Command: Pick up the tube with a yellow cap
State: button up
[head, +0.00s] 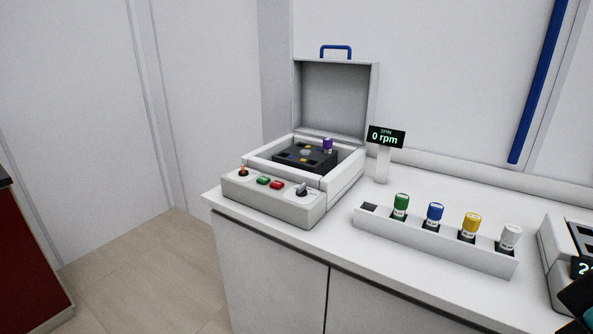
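The tube with a yellow cap (471,224) stands upright in a long white rack (430,246) on the counter. It is in the rack's right half, between a blue-capped tube (435,213) on its left and a white-capped tube (509,237) on its right. Only its cap and a short part below show above the rack; the rest is hidden. My gripper's fingers do not show in the head view. A dark shape with a teal patch cuts into the lower right corner, and I cannot tell what it is.
A green-capped tube (401,205) and an empty slot (370,208) fill the rack's left end. A centrifuge (270,206) with raised lid (335,97) holds a purple-capped tube (327,145). A display (386,138) reads 0 rpm. Another device (553,262) stands close to the rack's right end.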

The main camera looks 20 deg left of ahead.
aim_at(472, 222)
jog(key=z, duration=0.15)
jog(key=k, duration=0.45)
jog(key=u, duration=1)
jog(key=i, duration=1.2)
jog(key=z, duration=0.8)
